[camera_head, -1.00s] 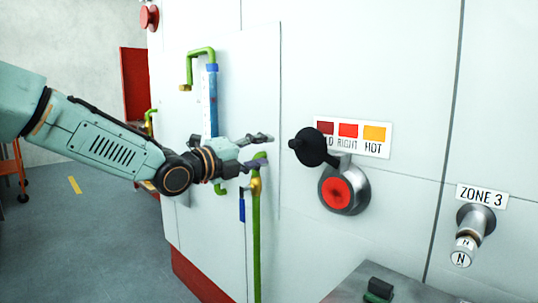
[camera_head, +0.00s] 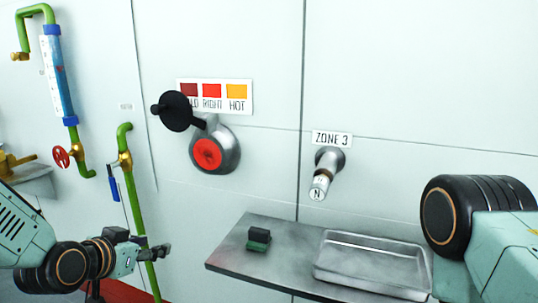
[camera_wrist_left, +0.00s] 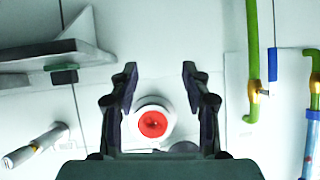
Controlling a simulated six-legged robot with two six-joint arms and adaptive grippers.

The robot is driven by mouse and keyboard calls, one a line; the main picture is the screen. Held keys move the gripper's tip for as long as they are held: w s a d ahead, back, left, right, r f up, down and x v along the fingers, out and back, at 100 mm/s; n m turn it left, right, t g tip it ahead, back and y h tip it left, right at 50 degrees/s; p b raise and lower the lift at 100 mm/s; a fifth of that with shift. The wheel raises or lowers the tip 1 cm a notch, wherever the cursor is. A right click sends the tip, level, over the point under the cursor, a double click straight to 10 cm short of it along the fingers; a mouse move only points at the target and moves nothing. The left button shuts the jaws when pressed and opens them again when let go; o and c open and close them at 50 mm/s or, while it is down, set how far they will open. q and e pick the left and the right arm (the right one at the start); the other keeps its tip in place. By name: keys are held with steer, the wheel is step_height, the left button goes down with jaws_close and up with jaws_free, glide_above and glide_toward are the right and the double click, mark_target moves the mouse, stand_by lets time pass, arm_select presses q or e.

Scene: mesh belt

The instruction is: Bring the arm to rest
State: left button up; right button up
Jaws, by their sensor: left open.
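My left arm comes in low at the left of the head view, in front of the white wall panel. My left gripper (camera_head: 150,252) is open and empty, near the lower part of the green pipe (camera_head: 136,200) in the picture; I cannot tell the gap between them. In the left wrist view its two fingers (camera_wrist_left: 160,78) stand apart. The round red port (camera_wrist_left: 152,123) shows beyond and between them, not touched. A link of my right arm fills the right edge of the head view; its gripper is out of view.
On the wall are the red port with its black swung-aside cover (camera_head: 176,110), a colour label (camera_head: 215,96) and the ZONE 3 knob (camera_head: 325,170). A metal shelf (camera_head: 225,258) juts out below, bearing a green-black block (camera_head: 259,239) and a shallow tray (camera_head: 375,245). A red valve wheel (camera_head: 61,157) is at left.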

arm_select(q)
steer(key=s+d+f+n+g+y, duration=0.2)
steer(key=s+f+n+g, duration=0.35)
steer(key=s+f, duration=1.1)
steer(key=s+f+g, duration=0.3)
steer(key=s+f, duration=0.2)
steer(key=s, duration=0.5)
steer(key=s+f+m+g, duration=0.1)
steer(key=s+f+g, duration=0.2)
steer(key=s, duration=0.8)
step_height(320, 180, down, 3)
steer(key=shift+d+r+y, duration=0.1)
steer(key=shift+d+y, duration=0.15)
steer(key=shift+y, duration=0.05)
